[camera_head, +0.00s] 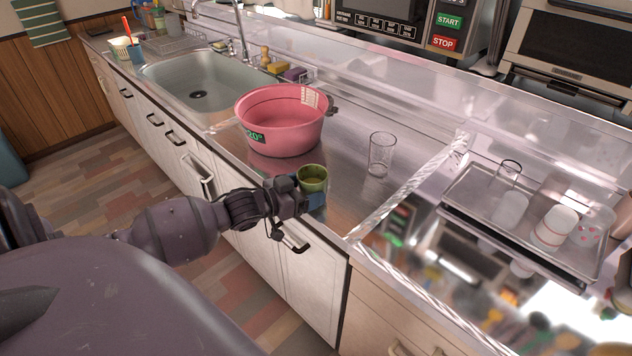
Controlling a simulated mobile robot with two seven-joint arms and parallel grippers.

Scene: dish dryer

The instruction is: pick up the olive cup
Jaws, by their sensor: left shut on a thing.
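The olive cup (313,177) is near the front edge of the steel counter, to the right of the pink basin. My left gripper (297,195) reaches in from the left and is shut on the cup's near left side. The cup looks upright, with its open rim facing up. A bluish patch shows just below the cup, and I cannot tell what it is. I cannot tell whether the cup touches the counter. The fingertips are partly hidden by the gripper body. My right gripper is not in view.
A pink basin (281,121) stands behind and left of the cup. A clear glass (381,154) stands to its right. A metal tray (464,222) with cups lies further right. A sink (196,82) is at the back left. Bare counter lies between basin and glass.

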